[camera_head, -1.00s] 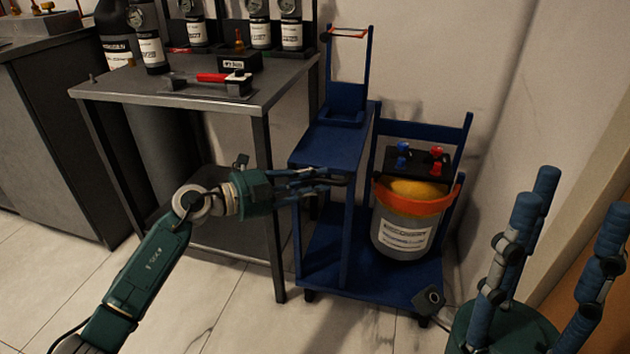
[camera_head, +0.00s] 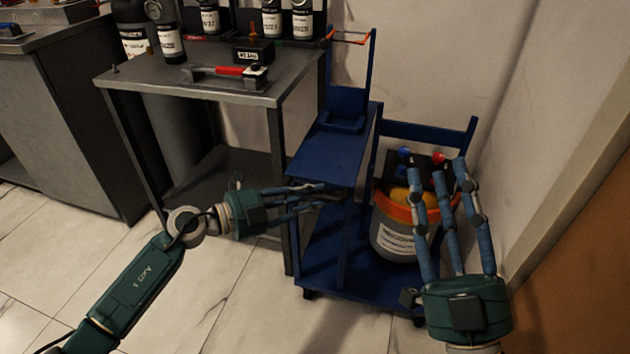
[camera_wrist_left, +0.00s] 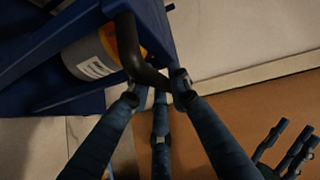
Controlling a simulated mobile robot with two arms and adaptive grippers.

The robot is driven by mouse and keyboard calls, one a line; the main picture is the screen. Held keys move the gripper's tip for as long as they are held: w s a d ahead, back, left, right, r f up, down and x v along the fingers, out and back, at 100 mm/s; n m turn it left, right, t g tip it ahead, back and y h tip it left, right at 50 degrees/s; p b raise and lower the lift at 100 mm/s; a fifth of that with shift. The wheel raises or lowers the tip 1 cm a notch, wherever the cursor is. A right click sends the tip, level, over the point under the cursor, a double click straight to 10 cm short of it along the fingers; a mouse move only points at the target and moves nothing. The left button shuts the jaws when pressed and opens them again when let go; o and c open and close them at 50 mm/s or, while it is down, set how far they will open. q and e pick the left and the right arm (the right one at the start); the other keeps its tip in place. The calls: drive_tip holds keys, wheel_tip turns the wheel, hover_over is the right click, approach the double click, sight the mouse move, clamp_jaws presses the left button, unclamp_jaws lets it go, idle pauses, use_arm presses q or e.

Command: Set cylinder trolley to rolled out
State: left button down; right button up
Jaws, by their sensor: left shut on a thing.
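The blue cylinder trolley (camera_head: 333,155) stands against the wall to the right of the grey table. It has a raised shelf, an upright frame and a low base. My left gripper (camera_head: 338,195) is at the trolley's near side, just below the shelf. In the left wrist view, that gripper (camera_wrist_left: 158,92) is shut on a dark curved handle (camera_wrist_left: 128,48) beside the blue frame. The handle is mostly hidden by the fingers in the head view. My right gripper (camera_head: 445,180) is empty, fingers spread and pointing up, in front of the trolley's right part.
The grey table (camera_head: 200,102) with bottles and a red-handled tool stands close on the left. Walls are close behind and right. Tiled floor lies free in front.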

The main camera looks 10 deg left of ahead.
wheel_tip(320, 180, down, 13)
drive_tip(key=w+g+h+p, duration=0.2)
drive_tip(key=w+g+p, duration=0.1)
drive_tip(key=g, duration=0.4)
drive_tip(key=s+d+f+g+h+p, duration=0.25)
drive_tip(key=s+f+g, duration=0.3)
drive_tip(key=f, duration=0.65)
drive_tip(key=s+d+f+m+g+h+p, duration=0.1)
drive_tip(key=s+d+f+g+p, duration=0.2)
drive_tip(key=s, duration=0.4)
drive_tip(key=s+d+f+g+h+p, duration=0.1)
drive_tip(key=s+d+f+g, duration=0.2)
drive_tip(key=s+g, duration=0.35)
use_arm(q)
drive_tip(key=s+a, duration=0.2)
drive_tip(key=s, duration=1.4)
drive_tip(key=s+a+p, duration=0.1)
drive_tip(key=s+a, duration=0.2)
drive_tip(key=s, duration=1.4)
drive_tip(key=shift+a, duration=0.3)
use_arm(e)
drive_tip(key=shift+t, duration=0.6)
drive_tip(key=shift+a+f, duration=0.2)
drive_tip(key=shift+f, duration=1.1)
drive_tip(key=shift+a+f, duration=0.15)
drive_tip(key=shift+f, duration=1.15)
